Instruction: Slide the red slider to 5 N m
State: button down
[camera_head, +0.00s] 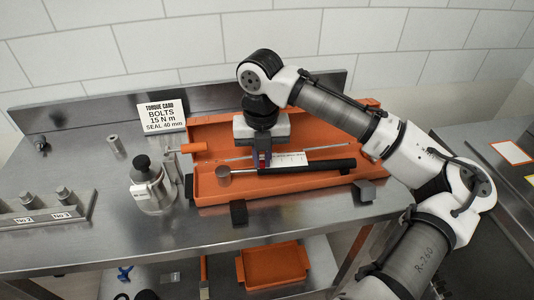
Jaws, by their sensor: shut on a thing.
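My gripper (263,160) points down over the open orange case (212,190) and is shut on the small red slider (263,168), which shows only in part between the fingers. The slider is at the wrench shaft, left of the black handle. A white scale plate (290,159) with fine marks lies just right of the fingers. Its numbers are too small to read, so I cannot tell the slider's setting.
A torque card (160,115) at the back reads bolts 15 N m, seal 40 mm. A metal device with a black knob (150,185) stands left of the case.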

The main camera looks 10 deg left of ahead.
aim_at(262, 162)
jog(key=c, duration=1.4)
grip_release()
jog(key=shift+c, duration=0.2)
notch_tip(262, 162, up, 14)
jog(key=b, duration=0.1)
jog(key=shift+f, duration=0.15)
